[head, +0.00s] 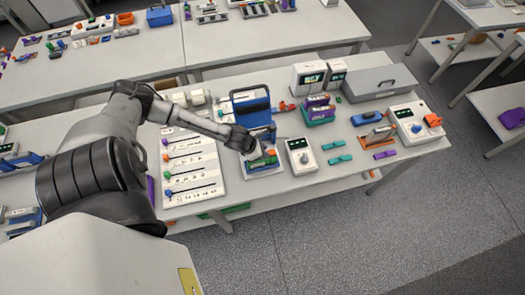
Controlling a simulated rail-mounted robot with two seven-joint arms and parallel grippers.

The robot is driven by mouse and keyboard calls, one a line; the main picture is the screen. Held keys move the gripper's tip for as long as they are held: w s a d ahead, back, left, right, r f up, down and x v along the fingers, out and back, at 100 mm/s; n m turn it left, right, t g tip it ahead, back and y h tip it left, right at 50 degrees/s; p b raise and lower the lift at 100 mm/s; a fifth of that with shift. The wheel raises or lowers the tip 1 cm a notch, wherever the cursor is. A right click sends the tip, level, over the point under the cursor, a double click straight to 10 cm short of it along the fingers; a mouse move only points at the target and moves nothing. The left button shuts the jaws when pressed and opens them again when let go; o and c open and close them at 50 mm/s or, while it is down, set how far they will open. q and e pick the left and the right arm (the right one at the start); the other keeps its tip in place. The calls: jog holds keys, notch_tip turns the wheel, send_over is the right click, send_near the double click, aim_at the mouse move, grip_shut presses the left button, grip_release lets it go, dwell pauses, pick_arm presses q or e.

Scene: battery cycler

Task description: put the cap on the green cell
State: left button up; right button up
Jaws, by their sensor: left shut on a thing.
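My left gripper (261,151) reaches over the table from the left and points down at a white-edged holder (262,174). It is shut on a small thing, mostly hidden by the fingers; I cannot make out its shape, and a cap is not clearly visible. A green cell (262,163) lies in the holder just under the fingertips, with a bit of orange-red beside it. Whether the held thing touches the cell cannot be told at this size. My right gripper is not in view.
A blue-framed device (250,104) stands behind the gripper. A white meter (300,156) stands close on the right. A white sheet with colored markers (192,168) lies to the left. Green and teal clips (340,160) lie farther right, near the clear front edge.

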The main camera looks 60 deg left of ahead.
pick_arm(q)
jog(key=o, duration=1.5)
jog(key=shift+c, duration=0.2)
jog(key=shift+r+p, duration=1.55)
jog(key=shift+r, duration=0.2)
jog(key=shift+r+p, duration=1.5)
jog(key=shift+r, duration=0.25)
jog(key=shift+c, duration=0.3)
